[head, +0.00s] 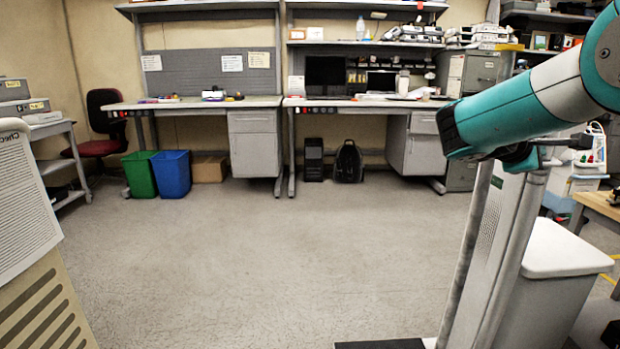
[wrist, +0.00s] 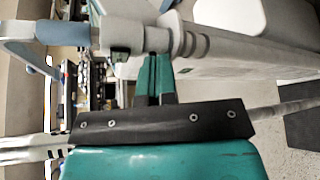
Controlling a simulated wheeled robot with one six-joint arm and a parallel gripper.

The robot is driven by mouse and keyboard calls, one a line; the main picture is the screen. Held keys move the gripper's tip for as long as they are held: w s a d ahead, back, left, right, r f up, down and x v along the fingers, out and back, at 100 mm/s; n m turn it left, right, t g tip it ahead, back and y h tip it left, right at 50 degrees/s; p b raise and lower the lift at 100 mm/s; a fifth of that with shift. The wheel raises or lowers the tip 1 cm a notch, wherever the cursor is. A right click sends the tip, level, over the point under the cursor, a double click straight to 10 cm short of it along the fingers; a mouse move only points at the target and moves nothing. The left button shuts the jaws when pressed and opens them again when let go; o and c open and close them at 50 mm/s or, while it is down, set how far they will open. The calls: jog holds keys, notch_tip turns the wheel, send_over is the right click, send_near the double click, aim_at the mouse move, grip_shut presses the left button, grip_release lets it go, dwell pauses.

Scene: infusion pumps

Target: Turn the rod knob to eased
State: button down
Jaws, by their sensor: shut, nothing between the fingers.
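In the wrist view my gripper (wrist: 155,60) is shut, its teal fingers together with nothing between them. The fingertips reach up to a pale grey rod-like part (wrist: 125,36) with stepped collars (wrist: 190,44) and a small dark block (wrist: 118,54) on its side. I cannot tell whether the fingertips touch it. I cannot make out for sure which part is the rod knob, nor its setting. In the head view my teal arm comes in from the upper right, and its end is beside the top of a grey pole stand (head: 480,255). The fingertips cannot be made out there.
A white-lidded bin (head: 565,250) stands right of the pole stand. A beige cabinet (head: 30,200) is at the left edge. Workbenches (head: 200,103), green (head: 140,173) and blue (head: 172,173) bins and a red chair (head: 103,130) are at the back. The middle floor is clear.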

jog(key=shift+w+d+r+p, duration=0.15)
jog(key=shift+r+p, duration=0.25)
jog(key=shift+p, duration=0.85)
jog(key=shift+d+r+p, duration=0.1)
jog(key=shift+r+p, duration=0.3)
jog(key=shift+p, duration=0.85)
jog(key=shift+w+a+r+p, duration=0.1)
jog(key=shift+w+r+p, duration=0.3)
jog(key=shift+p, duration=1.55)
jog(key=shift+f, duration=0.2)
jog(key=shift+s+r+p, duration=0.2)
jog(key=shift+r+p, duration=0.1)
jog(key=shift+p, duration=0.45)
jog(key=a+p, duration=0.2)
jog(key=a, duration=0.4)
jog(key=shift+s, duration=0.1)
